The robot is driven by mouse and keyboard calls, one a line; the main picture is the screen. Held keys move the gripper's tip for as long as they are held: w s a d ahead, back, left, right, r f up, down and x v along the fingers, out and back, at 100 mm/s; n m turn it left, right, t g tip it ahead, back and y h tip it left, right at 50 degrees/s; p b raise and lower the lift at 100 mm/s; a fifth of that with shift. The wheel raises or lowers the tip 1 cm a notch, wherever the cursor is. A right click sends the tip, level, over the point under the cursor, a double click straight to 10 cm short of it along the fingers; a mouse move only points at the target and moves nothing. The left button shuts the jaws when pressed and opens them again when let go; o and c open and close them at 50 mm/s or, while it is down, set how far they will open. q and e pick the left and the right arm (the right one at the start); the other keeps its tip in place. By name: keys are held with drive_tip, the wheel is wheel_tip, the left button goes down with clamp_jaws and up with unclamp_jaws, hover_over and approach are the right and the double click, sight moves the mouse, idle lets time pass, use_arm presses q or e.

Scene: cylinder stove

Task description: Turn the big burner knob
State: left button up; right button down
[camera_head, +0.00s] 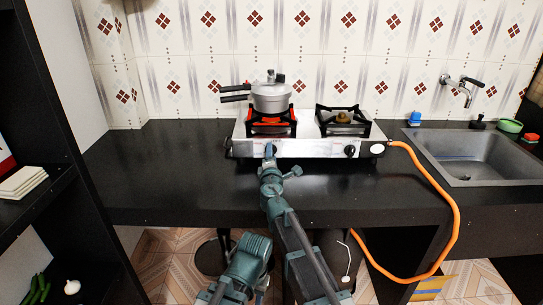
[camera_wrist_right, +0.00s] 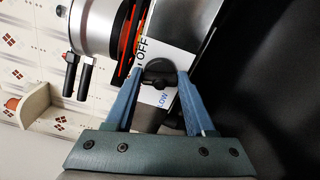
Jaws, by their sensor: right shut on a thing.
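The stove (camera_head: 312,147) is a white and steel two-burner unit on the black counter. My right gripper (camera_head: 271,148) is at its front below the left burner. In the right wrist view, the fingers of this gripper (camera_wrist_right: 160,82) are shut on a black knob (camera_wrist_right: 157,68), one on each side. The panel beside the knob shows "OFF" and "LOW" labels. The gripper hides this knob in the head view. The left burner (camera_head: 270,128) shows red under a grey pot. The right knob (camera_head: 350,151) is black and untouched. My left gripper is not visible.
The grey pot (camera_head: 271,96) stands on the left burner, its dark handles pointing left; it also shows in the wrist view (camera_wrist_right: 92,25). An orange hose (camera_head: 440,190) runs from the stove's right side down over the counter edge. A sink (camera_head: 475,155) is at right. The left counter is clear.

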drive_tip(key=shift+m, duration=1.6)
drive_tip(key=shift+c, duration=1.2)
unclamp_jaws()
drive_tip(key=shift+s, duration=0.15)
